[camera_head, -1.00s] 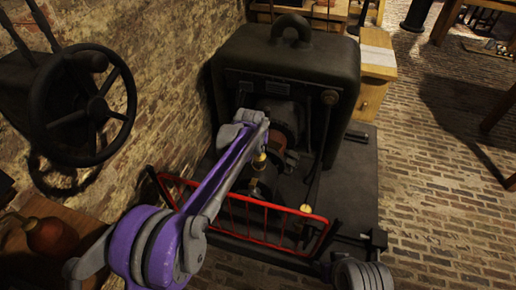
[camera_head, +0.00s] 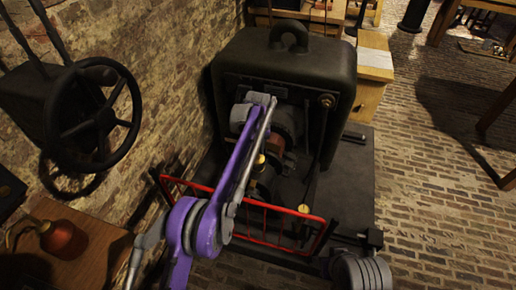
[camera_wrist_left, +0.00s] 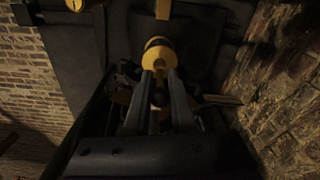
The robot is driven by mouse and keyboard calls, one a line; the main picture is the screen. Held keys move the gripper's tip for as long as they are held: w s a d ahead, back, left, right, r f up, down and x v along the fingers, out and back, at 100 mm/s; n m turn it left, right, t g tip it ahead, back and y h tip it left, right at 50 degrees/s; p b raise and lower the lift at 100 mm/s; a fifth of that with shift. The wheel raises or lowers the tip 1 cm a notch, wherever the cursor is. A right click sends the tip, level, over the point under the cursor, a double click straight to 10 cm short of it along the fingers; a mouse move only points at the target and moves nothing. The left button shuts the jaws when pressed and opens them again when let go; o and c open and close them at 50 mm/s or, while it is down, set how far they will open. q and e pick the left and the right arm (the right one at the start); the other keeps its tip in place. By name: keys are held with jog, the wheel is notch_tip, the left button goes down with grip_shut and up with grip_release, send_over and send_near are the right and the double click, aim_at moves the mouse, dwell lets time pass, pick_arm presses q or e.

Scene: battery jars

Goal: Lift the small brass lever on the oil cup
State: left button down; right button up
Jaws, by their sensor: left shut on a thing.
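The brass oil cup (camera_wrist_left: 158,52) is in the middle of the left wrist view, with a dark band around it. In the head view a small part of the brass cup (camera_head: 260,159) shows beside my purple and grey left arm, low at the front of the dark machine. My left gripper (camera_wrist_left: 160,80) has its two grey fingers closed in at the near side of the cup, shut on a small brass part, the lever. The lever itself is dark and mostly hidden between the fingertips.
The dark machine (camera_head: 335,75) stands behind the cup, with a red rail (camera_head: 285,240) in front. A black handwheel (camera_head: 97,168) is on the brick wall at left. A red oil can (camera_head: 65,240) stands on a wooden table (camera_head: 95,262). Brick floor (camera_head: 440,190) at right is free.

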aim_at(258, 145)
pick_arm(q)
jog(key=c, duration=0.8)
grip_release()
jog(key=shift+c, duration=0.2)
jog(key=r, duration=0.3)
jog(key=r+p, duration=0.1)
jog(key=r, duration=0.3)
jog(key=r+p, duration=0.1)
jog(key=r, duration=0.2)
jog(key=shift+s+r, duration=0.25)
jog(key=shift+r, duration=0.15)
jog(key=shift+a+r, duration=0.1)
